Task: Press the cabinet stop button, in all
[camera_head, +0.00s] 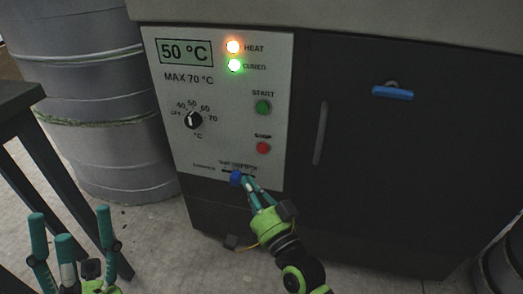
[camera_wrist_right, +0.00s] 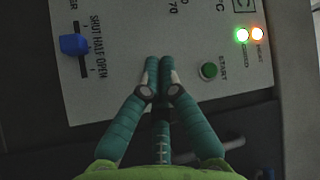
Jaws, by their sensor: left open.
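The light-grey cabinet panel (camera_head: 222,110) carries a red STOP button (camera_head: 263,147) below a green START button (camera_head: 263,107). START also shows in the right wrist view (camera_wrist_right: 209,70). STOP does not show there; my fingers cover that part of the panel. My right gripper (camera_head: 245,180) has its fingers together and empty. In the head view its tips overlap the panel's lower edge, below STOP and beside the blue slider knob. In the wrist view the right gripper (camera_wrist_right: 158,62) points at the panel; contact cannot be told. My left gripper (camera_head: 72,228) is open and empty, lower left.
The blue slider knob (camera_head: 236,178) also shows in the wrist view (camera_wrist_right: 73,44). The display (camera_head: 184,52) reads 50 °C; orange HEAT (camera_head: 233,47) and green CURED (camera_head: 234,65) lamps are lit.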

